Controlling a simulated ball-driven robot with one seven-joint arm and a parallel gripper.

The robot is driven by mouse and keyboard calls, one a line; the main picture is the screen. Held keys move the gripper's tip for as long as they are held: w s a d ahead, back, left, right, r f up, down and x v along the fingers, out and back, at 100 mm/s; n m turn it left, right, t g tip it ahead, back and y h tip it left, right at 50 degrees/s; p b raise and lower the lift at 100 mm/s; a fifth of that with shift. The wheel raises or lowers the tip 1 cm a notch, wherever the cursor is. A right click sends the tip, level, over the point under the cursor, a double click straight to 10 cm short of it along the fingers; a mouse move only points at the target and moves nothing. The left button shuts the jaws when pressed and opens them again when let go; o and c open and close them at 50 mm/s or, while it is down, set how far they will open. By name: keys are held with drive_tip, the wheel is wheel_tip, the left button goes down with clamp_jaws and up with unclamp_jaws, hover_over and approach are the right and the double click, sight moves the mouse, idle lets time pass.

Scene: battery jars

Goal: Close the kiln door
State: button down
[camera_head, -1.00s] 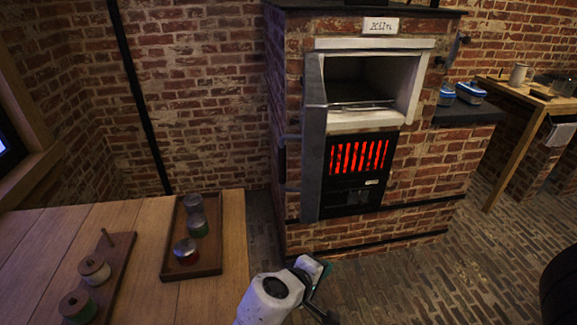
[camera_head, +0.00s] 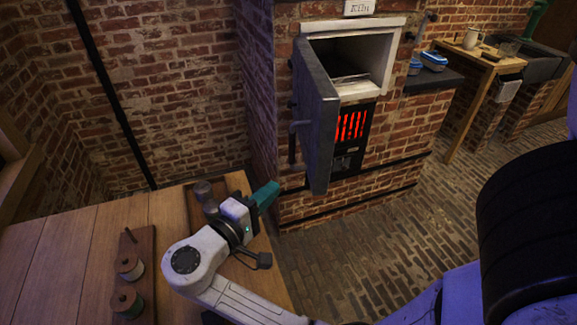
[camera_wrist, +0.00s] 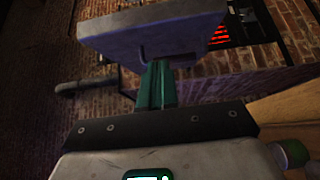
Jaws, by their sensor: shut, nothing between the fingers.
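The kiln (camera_head: 395,150) is a brick block with a pale-framed opening and a glowing red grate below. Its grey kiln door (camera_head: 318,125) stands open, swung out at the left side of the opening, so the dark chamber shows. My gripper (camera_head: 270,194), with teal fingers, is shut and empty, left of the door's lower part and above the table edge. In the wrist view, the shut fingers (camera_wrist: 157,83) point toward the grey door (camera_wrist: 110,36) and overlap a bracket-like part on it. I cannot tell whether they touch.
A wooden table (camera_head: 60,235) fills the lower left, with a tray (camera_head: 237,182) and spools (camera_head: 128,265) on a rack. Brick floor (camera_head: 340,245) is open before the kiln. Blue-lidded tins (camera_head: 433,60) sit on the dark ledge (camera_head: 432,80) at the kiln's right.

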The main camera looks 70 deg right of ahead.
drive_tip(key=p, duration=0.2)
approach(316, 160)
drive_tip(key=w+d, duration=0.2)
drive_tip(key=d, duration=0.3)
drive_tip(key=s+d, duration=0.1)
drive_tip(key=s+p, duration=0.1)
drive_tip(key=s, duration=0.1)
drive_tip(key=shift+d, duration=0.35)
drive_tip(key=shift+s+d+p, duration=0.3)
drive_tip(key=shift+s+p, duration=0.05)
drive_tip(key=shift+s, duration=0.2)
